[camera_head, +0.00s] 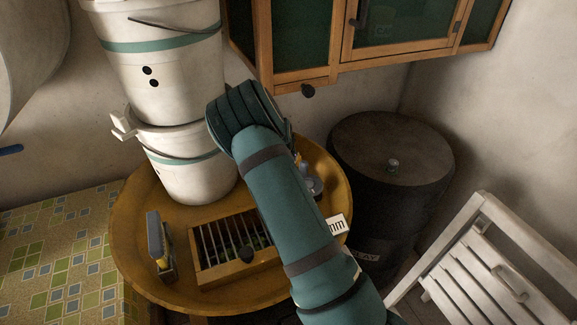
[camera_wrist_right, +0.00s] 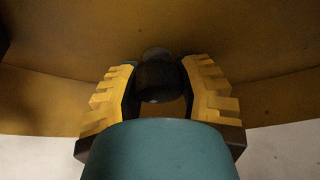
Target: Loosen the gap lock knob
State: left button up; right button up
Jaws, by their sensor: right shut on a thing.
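A dark round knob (camera_wrist_right: 158,80) shows in the right wrist view. My right gripper (camera_wrist_right: 163,72) has its two yellow ribbed fingers on either side of it and is shut on it. In the head view my right arm comes in from the lower right over the round ochre tray (camera_head: 130,262) and hides most of the gripper. A small grey-blue part (camera_head: 313,186) shows beside the arm. A white label (camera_head: 337,224) reading "mm" sticks out further down. Whether the knob turns cannot be told. My left gripper is not in view.
A slatted wooden box (camera_head: 208,278) with a dark front knob and a grey-yellow upright block (camera_head: 155,245) stand on the tray. Stacked white buckets (camera_head: 185,165) stand behind. A dark barrel (camera_head: 385,200), a white slatted chair (camera_head: 480,265) and a wall cabinet (camera_head: 330,75) are nearby.

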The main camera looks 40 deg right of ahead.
jog(key=shift+n+t+y+b, duration=0.4)
jog(key=shift+n+b, duration=0.05)
jog(key=shift+n, duration=0.75)
jog(key=o, duration=1.2)
jog(key=v, duration=1.2)
